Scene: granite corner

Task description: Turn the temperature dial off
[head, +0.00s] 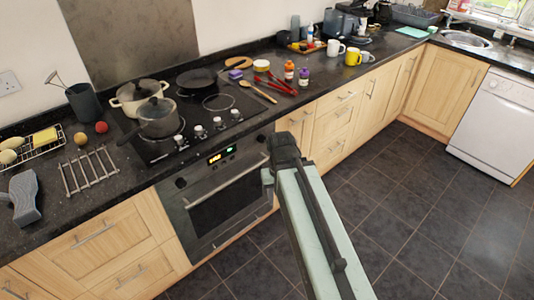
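The built-in oven (228,198) is under the hob, with a lit display (221,154) on its front panel. A dark dial (181,182) is at the panel's left end and another dark dial (261,138) at its right end. I cannot tell which one sets temperature, nor where either points. My arm reaches up from the bottom of the picture, and my gripper (272,160) is at its far end, in front of the oven's right side, close to the right dial in the picture. Its fingers are too small and dark to tell open from shut, and contact is unclear.
Several hob knobs (199,131) stand on the worktop above the oven. Two pots, one a dark saucepan (158,118), and a frying pan (197,78) are on the hob. The oven handle (228,181) sticks out below the panel. The tiled floor (430,210) to the right is clear.

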